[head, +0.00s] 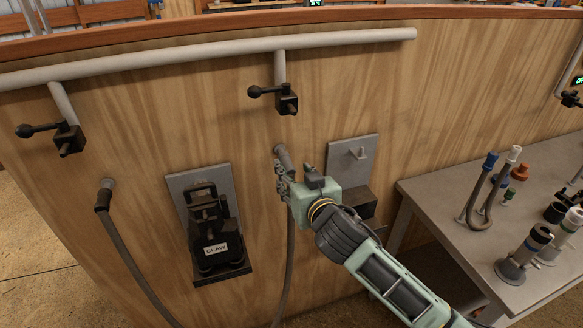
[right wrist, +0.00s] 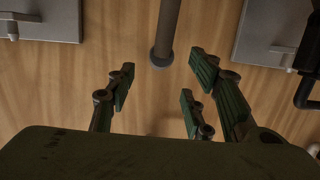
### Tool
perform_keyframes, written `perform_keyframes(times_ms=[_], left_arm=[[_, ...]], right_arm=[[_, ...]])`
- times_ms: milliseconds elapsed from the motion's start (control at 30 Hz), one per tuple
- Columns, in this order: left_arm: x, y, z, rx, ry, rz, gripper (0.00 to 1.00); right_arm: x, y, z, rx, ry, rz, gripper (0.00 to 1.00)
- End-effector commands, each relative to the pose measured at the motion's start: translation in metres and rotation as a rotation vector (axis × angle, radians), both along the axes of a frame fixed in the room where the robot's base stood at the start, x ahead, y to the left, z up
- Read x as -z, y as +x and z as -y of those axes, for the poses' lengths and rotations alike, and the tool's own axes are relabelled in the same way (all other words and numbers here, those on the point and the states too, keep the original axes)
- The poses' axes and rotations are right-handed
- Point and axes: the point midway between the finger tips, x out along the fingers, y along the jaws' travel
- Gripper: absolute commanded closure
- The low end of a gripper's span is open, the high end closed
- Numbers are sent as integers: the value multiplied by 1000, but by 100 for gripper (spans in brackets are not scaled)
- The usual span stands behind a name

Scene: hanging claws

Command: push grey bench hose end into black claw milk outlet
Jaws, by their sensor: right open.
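My right gripper (head: 281,174) is in front of the wooden panel, beside a grey wall stub (head: 283,152) with a grey hose (head: 286,262) hanging below. In the right wrist view the gripper (right wrist: 160,88) is open, its fingers spread and empty. A grey tube with a dark collar (right wrist: 162,54) shows beyond the fingertips, not between them. The black claw (head: 205,212) sits upright in a holder labelled CLAW, left of the gripper; its milk outlet cannot be made out. Bent grey hoses (head: 484,205) with blue and white ends stand on the bench at right; the task's end is unclear. My left gripper is out of view.
A grey bench (head: 437,190) at right bears several upright fittings (head: 522,258). A second hose (head: 128,255) hangs at left. A white rail (head: 190,55) with black valves (head: 286,101) crosses above. A second grey plate (head: 352,152) is just right of my gripper.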

Motion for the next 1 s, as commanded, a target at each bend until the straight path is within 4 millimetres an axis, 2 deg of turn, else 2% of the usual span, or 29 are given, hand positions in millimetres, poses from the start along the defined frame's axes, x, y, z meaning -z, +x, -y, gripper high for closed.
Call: perform_keyframes(times_ms=[200,433,600,867,1000], left_arm=[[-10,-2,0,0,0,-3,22],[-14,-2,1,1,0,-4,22],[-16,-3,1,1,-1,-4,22],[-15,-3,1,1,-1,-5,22],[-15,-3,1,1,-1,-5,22]], right_arm=[[4,30,-10,1,0,-1,52],[10,54,-18,0,-1,0,52],[13,62,-20,0,0,-1,52],[14,63,-20,-1,0,0,52],[14,63,-20,-1,0,-1,62]])
